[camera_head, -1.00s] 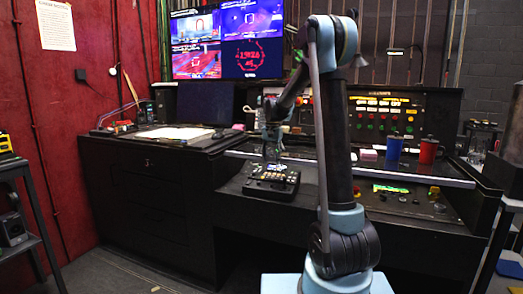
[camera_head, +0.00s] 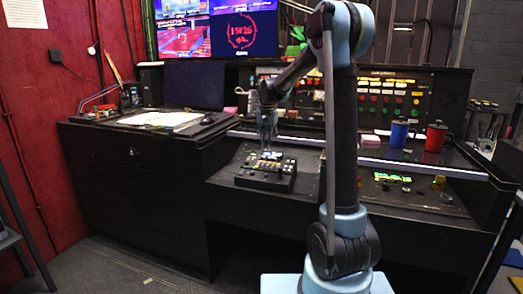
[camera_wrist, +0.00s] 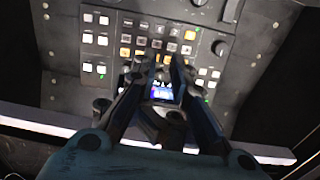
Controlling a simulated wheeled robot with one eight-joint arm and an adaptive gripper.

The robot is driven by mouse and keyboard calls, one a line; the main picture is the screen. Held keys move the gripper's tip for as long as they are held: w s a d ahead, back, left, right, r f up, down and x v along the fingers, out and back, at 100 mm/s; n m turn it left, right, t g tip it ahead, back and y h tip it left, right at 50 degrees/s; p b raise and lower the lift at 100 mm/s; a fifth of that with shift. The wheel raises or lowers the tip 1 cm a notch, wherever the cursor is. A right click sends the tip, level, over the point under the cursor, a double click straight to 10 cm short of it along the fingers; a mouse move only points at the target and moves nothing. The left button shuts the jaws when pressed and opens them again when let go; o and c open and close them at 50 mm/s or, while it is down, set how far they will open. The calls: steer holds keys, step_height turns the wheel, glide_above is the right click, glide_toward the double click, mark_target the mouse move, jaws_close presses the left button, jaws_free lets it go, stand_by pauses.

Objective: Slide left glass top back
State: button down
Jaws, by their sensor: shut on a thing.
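The left glass top shows mainly as a pale front edge strip (camera_head: 300,142) on the console, left of my arm. In the wrist view its strip (camera_wrist: 40,125) crosses the lower picture behind my fingers. My gripper (camera_head: 268,148) points down at that strip, just above the back of a black control box (camera_head: 265,178). In the wrist view my gripper (camera_wrist: 160,68) has its fingertips close together over the box's buttons and small lit screen. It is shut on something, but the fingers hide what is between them.
The right glass top's edge (camera_head: 430,169) lies right of my arm, nearer the front. A blue mug (camera_head: 399,133) and a red mug (camera_head: 435,137) stand behind it. A button panel (camera_head: 390,98) rises at the back. Papers (camera_head: 160,119) lie on the left desk.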

steer(key=shift+w+d, duration=0.5)
steer(key=shift+w, duration=0.9)
steer(key=shift+w+d, duration=0.45)
steer(key=shift+w, duration=0.9)
steer(key=shift+w+d, duration=0.5)
steer(key=shift+w, duration=0.9)
steer(key=shift+s+a, duration=0.25)
steer(key=shift+s, duration=0.35)
steer(key=shift+s+a, duration=0.2)
steer(key=shift+s, duration=0.4)
step_height(320, 180, up, 9)
